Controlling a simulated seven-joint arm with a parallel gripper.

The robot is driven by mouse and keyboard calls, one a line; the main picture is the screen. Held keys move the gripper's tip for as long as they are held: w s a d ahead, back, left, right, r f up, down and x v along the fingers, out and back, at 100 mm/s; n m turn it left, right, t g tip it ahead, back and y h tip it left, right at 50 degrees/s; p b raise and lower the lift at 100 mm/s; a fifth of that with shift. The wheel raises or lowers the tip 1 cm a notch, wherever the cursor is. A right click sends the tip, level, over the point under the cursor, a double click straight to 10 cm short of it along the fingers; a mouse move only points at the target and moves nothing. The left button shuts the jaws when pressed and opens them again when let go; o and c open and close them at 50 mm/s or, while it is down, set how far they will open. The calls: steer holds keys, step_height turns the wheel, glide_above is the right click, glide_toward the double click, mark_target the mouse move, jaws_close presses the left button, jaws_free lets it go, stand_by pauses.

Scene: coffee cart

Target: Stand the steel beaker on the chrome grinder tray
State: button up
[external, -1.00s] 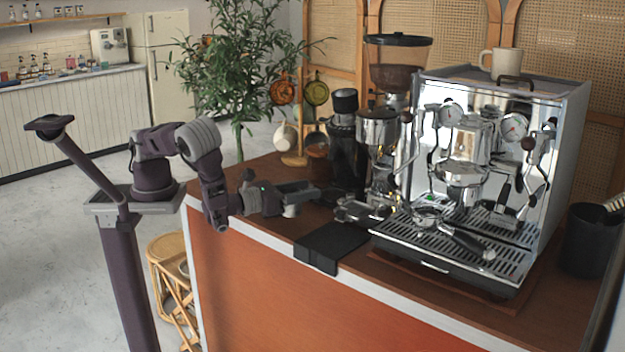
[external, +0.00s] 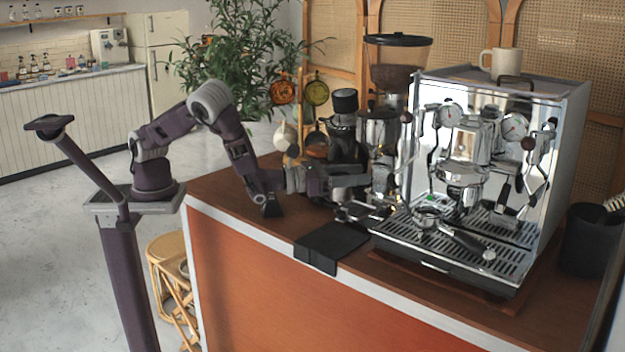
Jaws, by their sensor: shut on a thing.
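My gripper (external: 342,181) reaches to the right over the counter, in front of the black grinder and just left of the chrome grinder (external: 381,132). It is shut on the steel beaker, which is mostly hidden by the fingers and hard to pick out against the machines. The chrome grinder's tray (external: 356,212) sticks out at the grinder's foot, a little below and right of the gripper. I cannot tell the exact gap between the beaker and the tray.
The black grinder (external: 344,104) stands close behind the gripper. The espresso machine (external: 570,130) with its drip tray (external: 440,262) stands to the right. A black mat (external: 330,243) hangs over the counter's front edge. Free counter (external: 222,190) lies at the left.

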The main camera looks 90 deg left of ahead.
steer(key=w, duration=0.4)
steer(key=shift+a, duration=0.25)
steer(key=shift+f, duration=1.7)
steer(key=o, duration=1.4)
steer(key=shift+f, duration=0.15)
